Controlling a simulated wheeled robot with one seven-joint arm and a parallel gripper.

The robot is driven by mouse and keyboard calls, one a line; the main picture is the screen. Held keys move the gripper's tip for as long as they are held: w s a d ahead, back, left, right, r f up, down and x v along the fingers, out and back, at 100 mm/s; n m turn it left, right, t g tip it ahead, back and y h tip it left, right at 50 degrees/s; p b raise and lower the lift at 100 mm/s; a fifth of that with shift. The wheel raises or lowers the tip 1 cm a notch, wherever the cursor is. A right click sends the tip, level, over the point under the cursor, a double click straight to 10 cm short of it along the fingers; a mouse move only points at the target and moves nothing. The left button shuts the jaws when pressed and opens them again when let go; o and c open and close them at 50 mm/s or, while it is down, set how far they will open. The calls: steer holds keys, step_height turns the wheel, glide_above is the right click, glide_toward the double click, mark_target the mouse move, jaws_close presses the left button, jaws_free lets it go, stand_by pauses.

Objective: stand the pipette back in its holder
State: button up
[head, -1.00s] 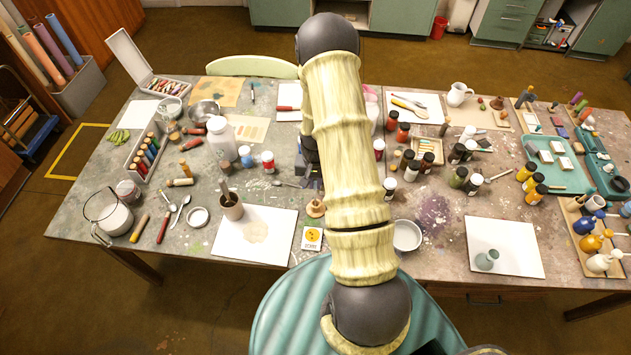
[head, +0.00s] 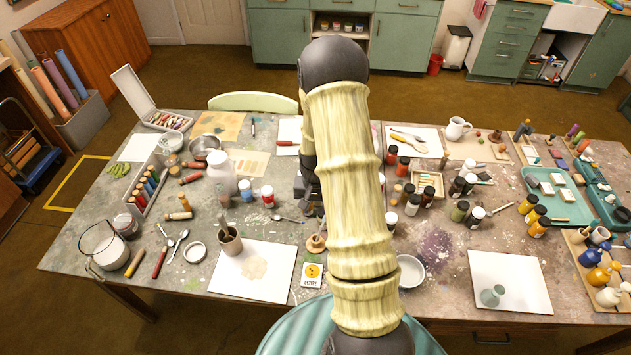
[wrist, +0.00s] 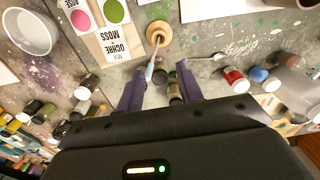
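In the wrist view a pale, slim pipette (wrist: 150,71) reaches from between my fingers to a round wooden holder (wrist: 158,34). Its lower end appears to be in the holder, and it leans a little in the picture. My gripper (wrist: 158,78) has its two dark fingers well apart, one on each side of the pipette; I see no firm contact, though the left finger is close. In the head view the holder (head: 316,244) shows at the left edge of my arm, which hides my fingers and most of the pipette.
Colour cards (wrist: 100,25) lie beside the holder, with a white bowl (wrist: 29,31) farther off. A red-labelled jar (wrist: 234,78) and other bottles stand near my gripper. In the head view a brown cup (head: 229,241) and a white sheet (head: 262,272) are left of the holder.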

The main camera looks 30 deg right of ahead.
step_height(320, 180, up, 12)
steer(key=b, duration=0.2)
steer(key=shift+w, duration=0.1)
stand_by(1.3)
steer(key=s+a+r+n+t, duration=0.1)
steer(key=s+a+r+n, duration=0.1)
steer(key=s+a, duration=0.4)
steer(key=s+a+r+n+t, duration=0.1)
steer(key=s+a+r+n, duration=0.2)
steer(key=s+a, duration=0.3)
steer(key=shift+s+a+n+t, duration=0.35)
steer(key=shift+a+n, duration=0.3)
steer(key=shift+n, duration=0.25)
steer(key=shift+s, duration=0.1)
